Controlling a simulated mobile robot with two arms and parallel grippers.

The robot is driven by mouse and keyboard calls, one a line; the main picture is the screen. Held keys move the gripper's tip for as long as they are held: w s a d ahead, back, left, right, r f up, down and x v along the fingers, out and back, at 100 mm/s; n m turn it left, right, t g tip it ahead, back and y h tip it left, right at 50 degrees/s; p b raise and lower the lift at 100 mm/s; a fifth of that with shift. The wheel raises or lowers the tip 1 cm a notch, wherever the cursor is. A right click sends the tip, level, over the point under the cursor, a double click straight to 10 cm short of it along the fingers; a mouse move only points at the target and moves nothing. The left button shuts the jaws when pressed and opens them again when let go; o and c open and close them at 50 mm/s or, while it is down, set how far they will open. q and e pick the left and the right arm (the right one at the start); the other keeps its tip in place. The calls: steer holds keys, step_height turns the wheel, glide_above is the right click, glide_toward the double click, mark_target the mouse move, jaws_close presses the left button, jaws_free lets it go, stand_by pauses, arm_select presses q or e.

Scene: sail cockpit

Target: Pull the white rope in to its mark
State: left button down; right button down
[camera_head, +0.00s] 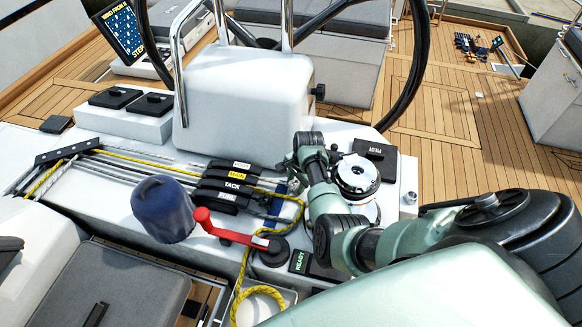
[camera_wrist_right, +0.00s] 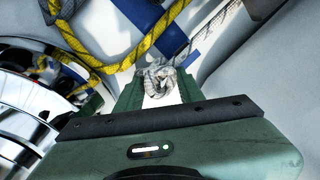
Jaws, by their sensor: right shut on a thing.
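My right arm reaches over the console in the head view, and my right gripper (camera_head: 290,163) is beside the rope clutches, mostly hidden by its own wrist. In the right wrist view the gripper (camera_wrist_right: 160,85) is shut on the white rope (camera_wrist_right: 158,72), which is bunched between the green fingers. A pale line runs from near the fingers toward the upper right. A blue patch (camera_wrist_right: 168,38) shows just beyond the fingertips; I cannot tell whether it is the rope's mark. Several black clutches (camera_head: 226,185) with labels stand left of my gripper. My left gripper is not in view.
A yellow rope (camera_head: 258,293) loops down in front of the clutches and crosses above my fingers in the wrist view (camera_wrist_right: 140,47). A chrome winch (camera_head: 358,176) stands close right of my wrist. A red handle (camera_head: 225,232) and blue-covered winch (camera_head: 163,209) are at left.

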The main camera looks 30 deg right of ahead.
steer(key=shift+s+f, duration=0.1)
steer(key=shift+s, duration=0.05)
steer(key=c, duration=0.9)
jaws_free()
steer(key=shift+r, duration=0.4)
steer(key=r, duration=0.3)
steer(key=s+r, duration=0.1)
steer(key=r, duration=0.3)
steer(key=shift+s+d, duration=0.15)
steer(key=shift+s, duration=0.05)
